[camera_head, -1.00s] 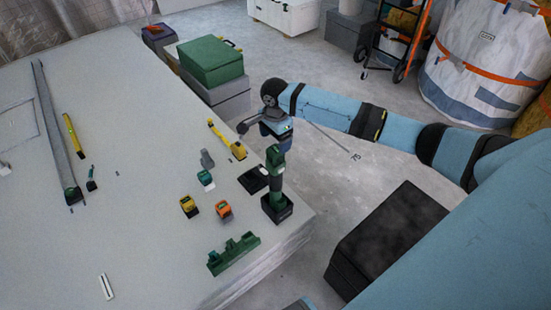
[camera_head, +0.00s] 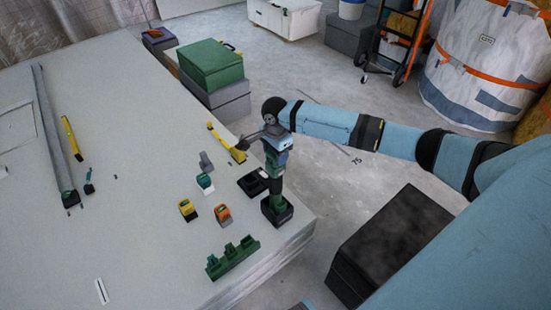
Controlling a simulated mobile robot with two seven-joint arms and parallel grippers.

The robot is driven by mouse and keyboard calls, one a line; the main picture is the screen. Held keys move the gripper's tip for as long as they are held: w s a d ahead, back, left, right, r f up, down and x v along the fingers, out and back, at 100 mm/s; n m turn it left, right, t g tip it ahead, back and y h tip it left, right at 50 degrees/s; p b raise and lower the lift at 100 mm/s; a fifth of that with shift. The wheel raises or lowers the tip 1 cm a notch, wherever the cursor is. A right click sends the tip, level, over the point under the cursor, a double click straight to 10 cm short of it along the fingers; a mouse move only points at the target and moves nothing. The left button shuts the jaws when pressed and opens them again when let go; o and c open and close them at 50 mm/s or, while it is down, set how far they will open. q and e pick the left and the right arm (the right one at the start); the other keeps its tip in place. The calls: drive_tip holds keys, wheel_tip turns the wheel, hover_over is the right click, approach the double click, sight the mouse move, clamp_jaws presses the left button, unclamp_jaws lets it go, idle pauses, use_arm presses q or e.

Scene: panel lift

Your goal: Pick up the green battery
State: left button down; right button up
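The green battery (camera_head: 204,181) is a small block with a teal-green top, standing on the pale tabletop (camera_head: 130,190) just in front of a small grey piece. My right gripper (camera_head: 276,150) is over the table's right edge, right of the battery and apart from it. It is directly above an upright green-and-black drill (camera_head: 274,186) and overlaps its top in the picture. I cannot tell whether they touch. The fingers are too small and dark to tell open from shut. My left gripper is not in view.
Yellow (camera_head: 187,209) and orange (camera_head: 222,214) blocks stand in front of the green battery. A black charger-like tray (camera_head: 252,183) lies beside the drill. A green rack (camera_head: 233,257) is nearer. A yellow tool (camera_head: 226,138) lies behind. The table's left-centre is mostly clear.

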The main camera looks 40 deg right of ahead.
drive_tip(key=shift+r, duration=0.15)
wheel_tip(320, 180, up, 20)
drive_tip(key=p, duration=0.4)
drive_tip(key=shift+p, duration=0.4)
